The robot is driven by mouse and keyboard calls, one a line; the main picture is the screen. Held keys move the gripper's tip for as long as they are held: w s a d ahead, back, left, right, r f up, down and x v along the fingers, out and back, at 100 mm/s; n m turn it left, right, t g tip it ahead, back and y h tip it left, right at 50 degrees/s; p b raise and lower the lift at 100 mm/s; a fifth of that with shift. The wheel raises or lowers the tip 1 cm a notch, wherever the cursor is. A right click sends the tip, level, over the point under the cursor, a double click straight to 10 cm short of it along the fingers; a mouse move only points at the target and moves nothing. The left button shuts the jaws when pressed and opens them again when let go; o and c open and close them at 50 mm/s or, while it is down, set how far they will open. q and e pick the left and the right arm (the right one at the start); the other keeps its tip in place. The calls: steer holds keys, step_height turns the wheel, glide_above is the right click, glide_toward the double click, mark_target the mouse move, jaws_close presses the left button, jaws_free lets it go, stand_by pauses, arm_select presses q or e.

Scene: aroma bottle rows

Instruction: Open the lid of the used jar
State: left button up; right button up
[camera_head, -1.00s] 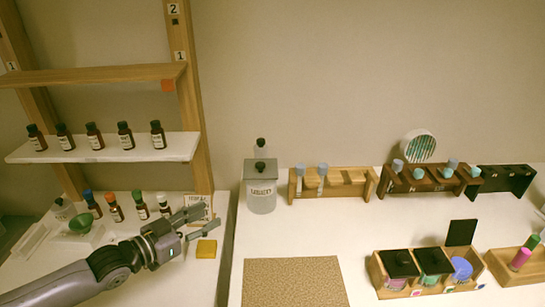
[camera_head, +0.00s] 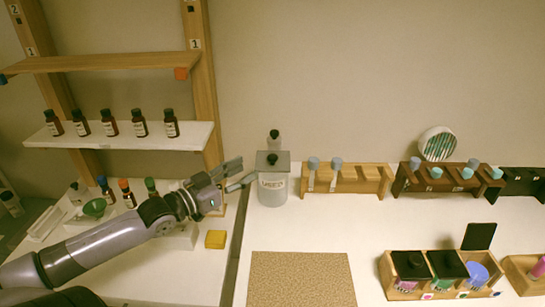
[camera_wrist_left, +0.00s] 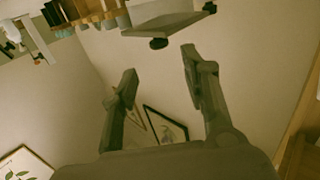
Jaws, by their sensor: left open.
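The used jar (camera_head: 272,190) is a clear, labelled jar on the white table, right of the shelf. Its flat grey lid (camera_head: 263,167) with a black knob (camera_head: 272,159) sits on it, closed. My left gripper (camera_head: 249,170) is open and empty, just left of the jar at about lid height, fingers pointing toward it. In the left wrist view the picture is turned over; the open fingers (camera_wrist_left: 160,62) have the knob (camera_wrist_left: 158,43) just beyond their tips, with the grey lid (camera_wrist_left: 170,22) above it. My right gripper is not in view.
The wooden shelf (camera_head: 120,139) with brown bottles is on the left. A yellow block (camera_head: 215,240) and a cork mat (camera_head: 300,280) lie in front.

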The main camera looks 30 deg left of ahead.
mark_target(269, 158)
arm_select(q)
steer(key=shift+p+x, duration=0.4)
steer(key=shift+x, duration=4.95)
steer(key=shift+d, duration=0.1)
jaws_close()
